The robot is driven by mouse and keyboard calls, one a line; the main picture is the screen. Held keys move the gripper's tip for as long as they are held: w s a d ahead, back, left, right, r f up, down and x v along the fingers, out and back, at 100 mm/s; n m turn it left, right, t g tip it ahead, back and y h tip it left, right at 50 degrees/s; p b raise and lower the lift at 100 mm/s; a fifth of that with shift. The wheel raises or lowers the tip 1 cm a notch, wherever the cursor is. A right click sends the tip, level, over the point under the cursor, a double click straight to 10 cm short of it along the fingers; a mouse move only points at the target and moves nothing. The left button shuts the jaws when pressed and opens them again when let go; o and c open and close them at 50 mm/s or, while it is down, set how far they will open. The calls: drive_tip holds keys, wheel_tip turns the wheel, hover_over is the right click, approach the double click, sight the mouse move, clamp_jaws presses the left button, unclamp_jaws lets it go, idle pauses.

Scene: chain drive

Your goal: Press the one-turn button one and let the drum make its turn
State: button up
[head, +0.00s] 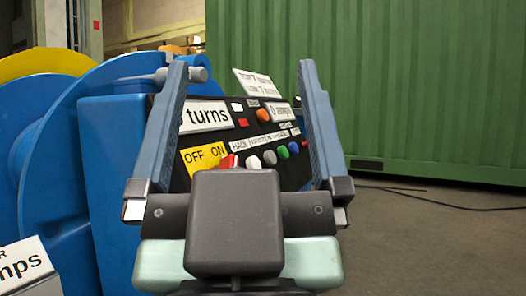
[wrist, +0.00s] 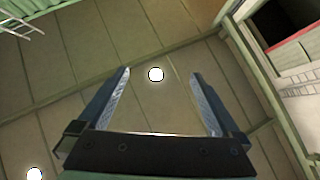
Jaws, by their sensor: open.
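My gripper (head: 242,64) is open and empty in the head view, its two fingers pointing up, wide apart. Between and behind them is a tilted black control panel (head: 222,143) on a blue housing. A row of buttons runs along it: red (head: 228,162), white (head: 254,163), grey (head: 270,157), blue (head: 283,152) and green (head: 294,147). The labels above them are too small to read fully, so I cannot tell which is the one-turn button. A "turns" display (head: 207,117) is partly hidden by the left finger. The blue drum (head: 50,142) stands at left.
An orange button (head: 263,115), a "0 amps" display (head: 281,113) and a yellow OFF/ON plate (head: 204,157) are also on the panel. A green corrugated container (head: 420,90) stands behind at right. Cable (head: 440,205) lies on clear floor.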

clamp_jaws()
idle(0.3)
idle(1.3)
